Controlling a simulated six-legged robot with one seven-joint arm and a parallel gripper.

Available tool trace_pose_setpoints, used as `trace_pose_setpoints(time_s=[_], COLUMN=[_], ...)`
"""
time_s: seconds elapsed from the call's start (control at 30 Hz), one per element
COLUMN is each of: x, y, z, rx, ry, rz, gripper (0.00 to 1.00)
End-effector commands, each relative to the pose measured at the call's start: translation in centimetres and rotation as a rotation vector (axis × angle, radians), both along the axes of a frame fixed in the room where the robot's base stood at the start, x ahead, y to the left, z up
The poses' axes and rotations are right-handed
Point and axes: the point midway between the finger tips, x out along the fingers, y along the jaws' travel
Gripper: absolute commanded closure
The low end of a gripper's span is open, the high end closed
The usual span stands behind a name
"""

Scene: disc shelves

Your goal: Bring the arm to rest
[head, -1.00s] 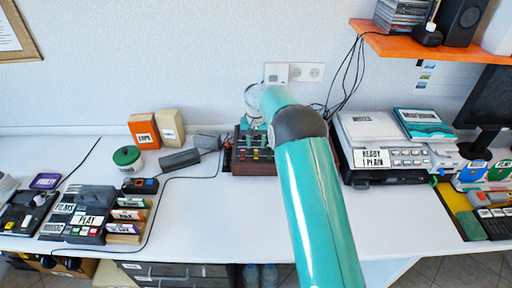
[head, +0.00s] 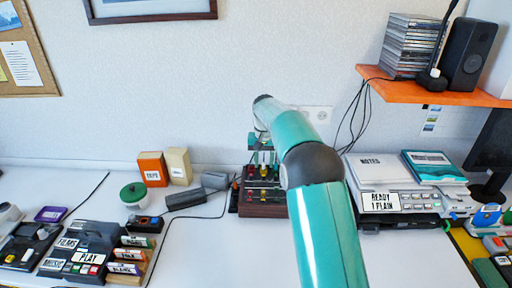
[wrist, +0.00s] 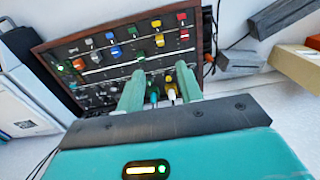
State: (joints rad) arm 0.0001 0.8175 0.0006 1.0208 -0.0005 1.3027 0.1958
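My arm reaches over the white desk (head: 210,255). My gripper (head: 263,150) hangs above a wood-framed panel of coloured knobs and switches (head: 262,210), partly hidden by my own arm in the head view. In the wrist view, the two green fingers (wrist: 160,92) stand apart over the near edge of the panel (wrist: 95,60). Small green, white and yellow parts show in the gap between the fingers. I see nothing clamped, and I cannot tell whether the fingertips touch the panel.
A grey READY 1 PLAIN machine (head: 385,200) stands to the right, below an orange shelf (head: 440,93) with a speaker (head: 468,53) and stacked cases. A PLAY console (head: 85,250), green-lidded jar (head: 133,194) and orange box (head: 152,168) stand left. Cables hang by the wall.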

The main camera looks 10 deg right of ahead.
Motion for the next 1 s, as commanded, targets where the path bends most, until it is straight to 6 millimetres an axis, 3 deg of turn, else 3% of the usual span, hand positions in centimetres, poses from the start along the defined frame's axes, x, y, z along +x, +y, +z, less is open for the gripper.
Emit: trace_pose_setpoints(time_s=[0.17,0.27,0.4,0.6,0.8,1.0], x=[-2.0,-4.3,-8.1,-14.3,-21.2,-28.2], y=[0.0,0.0,0.0,0.0,0.0,0.0], z=[3.9,7.0,10.8,15.1,17.6,18.4], rx=[-0.001,-0.001,-0.003,-0.007,-0.013,-0.021], ry=[-0.04,-0.073,-0.121,-0.19,-0.26,-0.329], rz=[0.013,0.026,0.046,0.073,0.1,0.127], gripper=[0.64,0.64,0.64,0.64,0.64,0.64])
